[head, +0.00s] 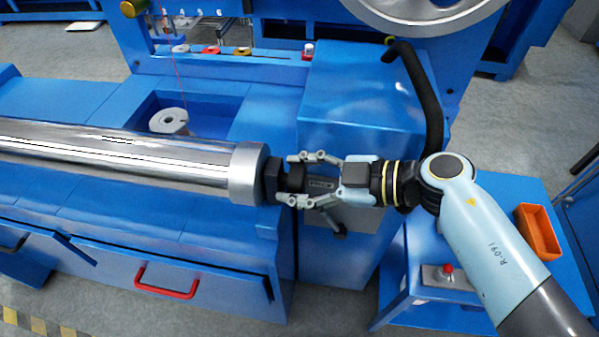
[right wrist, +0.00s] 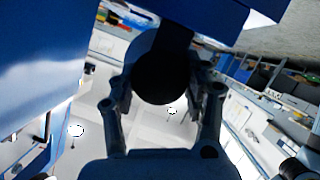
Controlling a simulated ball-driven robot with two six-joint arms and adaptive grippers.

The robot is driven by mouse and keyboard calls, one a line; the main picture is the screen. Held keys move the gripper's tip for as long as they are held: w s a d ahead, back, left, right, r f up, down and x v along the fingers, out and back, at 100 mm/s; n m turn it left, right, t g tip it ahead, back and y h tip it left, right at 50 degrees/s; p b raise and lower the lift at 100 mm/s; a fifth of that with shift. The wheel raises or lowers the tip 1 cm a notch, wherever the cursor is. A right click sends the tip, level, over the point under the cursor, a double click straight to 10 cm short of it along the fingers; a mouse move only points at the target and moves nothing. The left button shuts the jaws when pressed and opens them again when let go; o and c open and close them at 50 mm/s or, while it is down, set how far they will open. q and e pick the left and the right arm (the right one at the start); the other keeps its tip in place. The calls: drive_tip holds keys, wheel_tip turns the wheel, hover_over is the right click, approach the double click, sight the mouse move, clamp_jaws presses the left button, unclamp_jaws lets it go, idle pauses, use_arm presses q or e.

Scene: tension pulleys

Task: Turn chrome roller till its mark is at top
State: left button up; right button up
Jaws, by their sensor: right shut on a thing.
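The chrome roller (head: 120,155) lies level across the left of the head view, with a wide grey collar (head: 246,173) at its right end. A dark end piece (head: 273,181) sticks out of the collar. My right gripper (head: 292,180) is shut on this end piece, coming from the right, with one finger above and one below. In the right wrist view the dark round end piece (right wrist: 162,78) sits between the fingers of my right gripper (right wrist: 165,95). I cannot make out a mark on the roller. My left gripper is not in view.
The blue machine bed (head: 200,232) lies under the roller, with a red drawer handle (head: 167,283) in front. A white spool (head: 169,121) sits in a recess behind the roller. A blue side table with an orange bin (head: 538,231) and red button (head: 447,269) stands at right.

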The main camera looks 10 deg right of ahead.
drive_tip(key=o, duration=1.2)
drive_tip(key=shift+c, duration=0.2)
drive_tip(key=v, duration=1.2)
